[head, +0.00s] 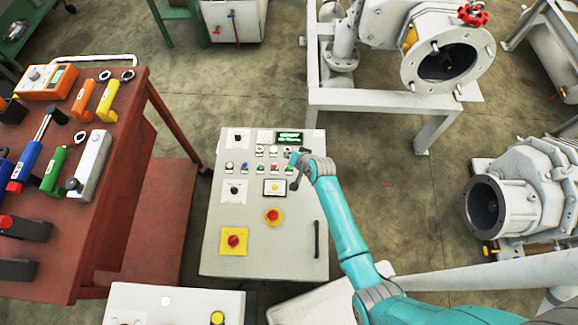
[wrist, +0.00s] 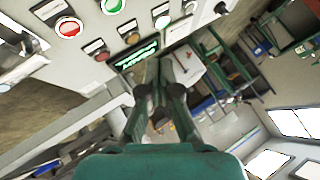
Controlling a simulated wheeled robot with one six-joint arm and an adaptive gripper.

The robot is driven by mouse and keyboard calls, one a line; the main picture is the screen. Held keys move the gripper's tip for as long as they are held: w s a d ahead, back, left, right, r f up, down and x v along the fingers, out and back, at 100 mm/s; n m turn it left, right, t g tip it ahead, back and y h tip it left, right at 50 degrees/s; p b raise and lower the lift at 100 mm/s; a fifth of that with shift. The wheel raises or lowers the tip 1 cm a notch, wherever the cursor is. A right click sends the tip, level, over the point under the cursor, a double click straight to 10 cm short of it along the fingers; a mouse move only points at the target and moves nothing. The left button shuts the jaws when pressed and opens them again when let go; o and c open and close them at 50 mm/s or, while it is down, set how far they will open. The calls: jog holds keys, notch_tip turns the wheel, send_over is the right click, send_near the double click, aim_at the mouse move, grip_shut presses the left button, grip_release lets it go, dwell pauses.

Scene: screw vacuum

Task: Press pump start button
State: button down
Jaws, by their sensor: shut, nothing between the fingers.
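The control panel (head: 222,220) is a pale grey cabinet with rows of small buttons, in the middle of the head view. My gripper (head: 294,160) is shut and empty over the upper right of the panel, near the right end of the button rows. In the wrist view the gripper (wrist: 165,68) points past a lit green display (wrist: 138,54). A green button (wrist: 113,5) and a red button (wrist: 69,27) show at the upper left there. I cannot read the labels, so I cannot tell which is pump start, nor whether the fingertips touch anything.
A tool-laden red workbench (head: 125,120) stands left. A flanged pump on a white stand (head: 370,98) is behind right, another pump (head: 535,195) at right.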

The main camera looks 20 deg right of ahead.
aim_at(290, 168)
jog(key=shift+f, duration=3.4)
jog(key=shift+f, duration=0.4)
jog(key=shift+f, duration=0.45)
jog(key=shift+r, duration=0.85)
jog(key=shift+r, duration=2.5)
